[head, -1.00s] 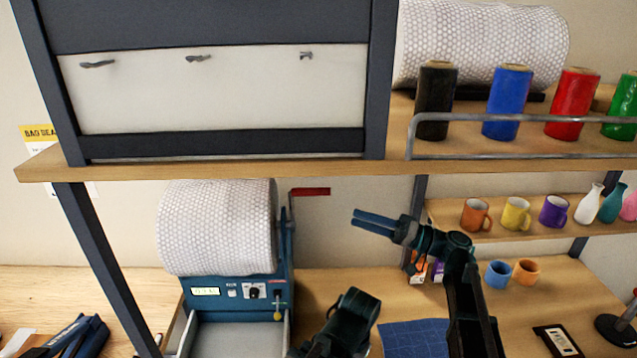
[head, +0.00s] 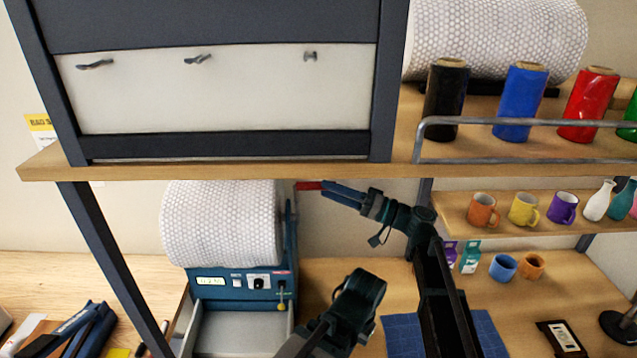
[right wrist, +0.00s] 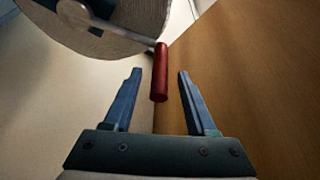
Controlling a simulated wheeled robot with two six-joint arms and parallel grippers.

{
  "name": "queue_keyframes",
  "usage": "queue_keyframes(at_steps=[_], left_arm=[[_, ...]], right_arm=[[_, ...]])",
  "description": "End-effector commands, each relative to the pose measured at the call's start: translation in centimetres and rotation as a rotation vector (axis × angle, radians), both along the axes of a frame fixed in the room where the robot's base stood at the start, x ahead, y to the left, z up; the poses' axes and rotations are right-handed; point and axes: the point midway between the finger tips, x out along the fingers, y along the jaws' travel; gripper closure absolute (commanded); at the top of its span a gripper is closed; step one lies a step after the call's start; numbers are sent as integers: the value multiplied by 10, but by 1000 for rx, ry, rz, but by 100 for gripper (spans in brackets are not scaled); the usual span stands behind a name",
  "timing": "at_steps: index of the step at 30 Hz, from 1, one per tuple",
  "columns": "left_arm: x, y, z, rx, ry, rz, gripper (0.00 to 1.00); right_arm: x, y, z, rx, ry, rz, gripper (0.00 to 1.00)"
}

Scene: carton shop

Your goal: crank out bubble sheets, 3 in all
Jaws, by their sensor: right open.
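The blue dispenser (head: 240,283) stands under the shelf with a bubble-wrap roll (head: 220,222) on top and a small lit display, too small to read. Its red crank handle (head: 308,186) sticks out to the right near the roll's top. My right gripper (head: 330,191) is open at the handle. In the right wrist view the red handle (right wrist: 161,78) lies between the two open fingers, with a gap on each side. A grey tray (head: 235,335) at the dispenser's front looks empty where it shows. My left gripper's fingers do not show.
A shelf edge (head: 290,172) runs just above the crank. Mugs and vases stand on a small shelf (head: 470,227) to the right. A blue mat (head: 403,335) lies on the bench. A stapler-like tool (head: 75,330) lies at lower left.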

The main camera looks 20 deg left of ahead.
Motion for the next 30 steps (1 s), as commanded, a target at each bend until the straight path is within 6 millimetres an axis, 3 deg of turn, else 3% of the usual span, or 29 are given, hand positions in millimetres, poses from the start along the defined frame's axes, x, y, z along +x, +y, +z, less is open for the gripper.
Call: queue_keyframes(at_steps=[3, 9, 20, 30], left_arm=[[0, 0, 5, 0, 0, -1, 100], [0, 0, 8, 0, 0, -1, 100], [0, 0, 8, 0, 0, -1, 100], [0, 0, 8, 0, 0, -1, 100]], right_arm=[[1, 18, 5, 0, 0, 2, 43], [2, 34, 8, 0, 0, 0, 43], [2, 37, 8, 1, 0, -1, 43], [2, 36, 8, 0, 0, -1, 100]])
